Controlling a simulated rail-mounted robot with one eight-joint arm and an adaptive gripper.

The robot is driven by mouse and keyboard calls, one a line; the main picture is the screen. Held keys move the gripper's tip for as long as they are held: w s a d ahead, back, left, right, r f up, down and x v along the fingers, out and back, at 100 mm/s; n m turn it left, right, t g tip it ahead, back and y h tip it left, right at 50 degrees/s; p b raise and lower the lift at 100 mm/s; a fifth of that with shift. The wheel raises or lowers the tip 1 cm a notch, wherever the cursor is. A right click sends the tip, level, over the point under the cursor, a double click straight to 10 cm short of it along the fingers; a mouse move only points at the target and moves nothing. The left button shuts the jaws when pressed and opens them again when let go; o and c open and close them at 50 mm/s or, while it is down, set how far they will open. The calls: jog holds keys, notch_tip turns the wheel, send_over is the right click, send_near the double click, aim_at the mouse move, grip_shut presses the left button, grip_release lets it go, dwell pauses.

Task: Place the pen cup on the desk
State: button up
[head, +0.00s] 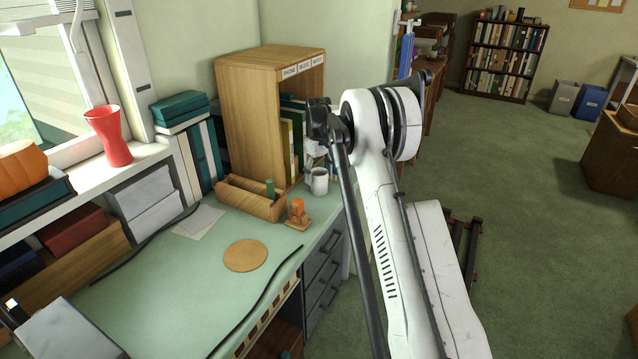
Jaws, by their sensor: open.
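A white cup (319,181) stands upright at the back right of the green desk (190,290), in front of the wooden shelf unit. It is the only thing here that looks like a pen cup, but I cannot tell for sure. What looks like my gripper (315,152) shows as a small pale and dark shape just above the cup, largely hidden behind my arm. It is open, and I cannot tell whether it touches the cup. A round cork mat (245,256) lies bare on the desk.
A wooden box (251,199) holding a green item and an orange object (297,213) stand left of the cup. Behind is the wooden shelf unit (245,110) with books. Paper (198,222) and black strips edge the desk. A red vase (109,137) stands on the sill. The desk's middle is mostly clear.

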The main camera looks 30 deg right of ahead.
jog(key=s+a+r+t, duration=0.1)
jog(key=s+a+r, duration=0.3)
jog(key=r, duration=0.6)
jog(key=s+a+r+t, duration=0.1)
jog(key=s+a+r, duration=0.3)
jog(key=r, duration=0.6)
jog(key=s+a+r+m+t, duration=0.1)
jog(key=s+a+r, duration=0.25)
jog(key=s, duration=0.25)
jog(key=s+a+r, duration=0.3)
jog(key=s+a, duration=0.1)
jog(key=s, duration=0.3)
jog(key=s+a+f+t, duration=0.1)
jog(key=s+a+f, duration=0.1)
jog(key=s, duration=0.7)
jog(key=s+a+f+m+t, duration=0.1)
jog(key=s+a+f, duration=0.2)
jog(key=s, duration=0.6)
jog(key=s+a+f+t, duration=0.2)
jog(key=s+a, duration=0.2)
jog(key=s, duration=0.5)
jog(key=shift+s+f+m+p, duration=0.25)
jog(key=shift+s+m+p, duration=0.05)
jog(key=shift+s, duration=0.1)
